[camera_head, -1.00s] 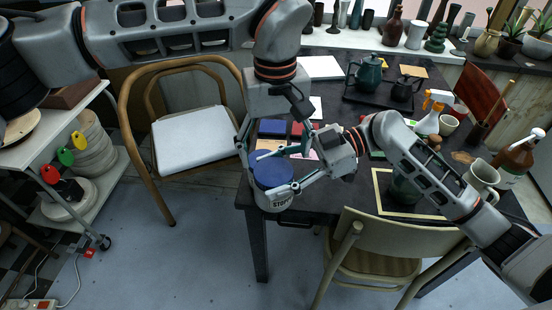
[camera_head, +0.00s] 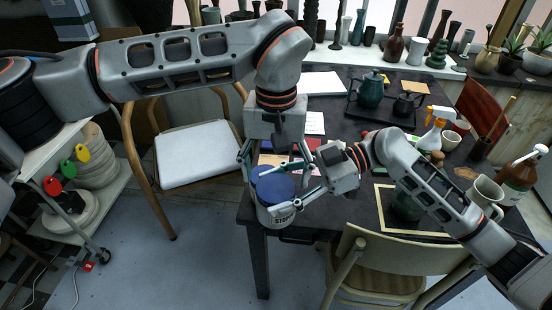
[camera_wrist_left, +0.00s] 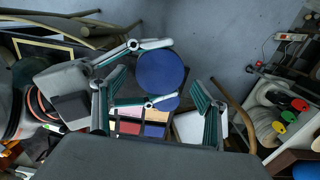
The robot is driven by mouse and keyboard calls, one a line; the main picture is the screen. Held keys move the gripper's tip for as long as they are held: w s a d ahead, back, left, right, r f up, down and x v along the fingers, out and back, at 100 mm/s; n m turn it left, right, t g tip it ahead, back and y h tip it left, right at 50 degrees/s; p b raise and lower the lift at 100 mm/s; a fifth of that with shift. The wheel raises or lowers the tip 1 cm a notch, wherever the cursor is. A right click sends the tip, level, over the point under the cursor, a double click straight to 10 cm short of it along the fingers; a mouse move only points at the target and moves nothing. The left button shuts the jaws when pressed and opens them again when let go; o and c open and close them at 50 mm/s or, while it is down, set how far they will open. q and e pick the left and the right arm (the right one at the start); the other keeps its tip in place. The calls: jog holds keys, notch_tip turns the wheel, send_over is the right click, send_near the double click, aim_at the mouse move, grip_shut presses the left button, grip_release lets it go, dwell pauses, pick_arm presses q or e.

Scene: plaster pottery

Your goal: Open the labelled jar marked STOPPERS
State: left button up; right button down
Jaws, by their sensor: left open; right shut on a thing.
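The STOPPERS jar (camera_head: 283,217) is pale with a dark label band and a blue lid (camera_head: 277,187). It is at the table's near left corner; I cannot tell whether it rests on the table. My right gripper (camera_head: 284,188) comes from the right and is shut on the jar, one finger on each side. My left gripper (camera_head: 273,172) points down above the jar, open, its fingers (camera_wrist_left: 160,110) spread wide and apart from the lid.
The dark table (camera_head: 330,222) has coloured cards beside the jar. A tray with a teal teapot (camera_head: 370,88), a spray bottle (camera_head: 434,130) and mugs stand further right. One chair (camera_head: 400,262) is at the front, another (camera_head: 190,155) at the left, near a white shelf trolley (camera_head: 100,215).

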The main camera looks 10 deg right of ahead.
pick_arm(q)
jog(key=shift+f, duration=1.35)
jog(key=shift+c, duration=0.3)
jog(key=c, duration=1.1)
jog(key=shift+o, duration=0.2)
jog(key=n, duration=0.4)
jog(key=shift+s, duration=0.1)
jog(key=o, duration=1.2)
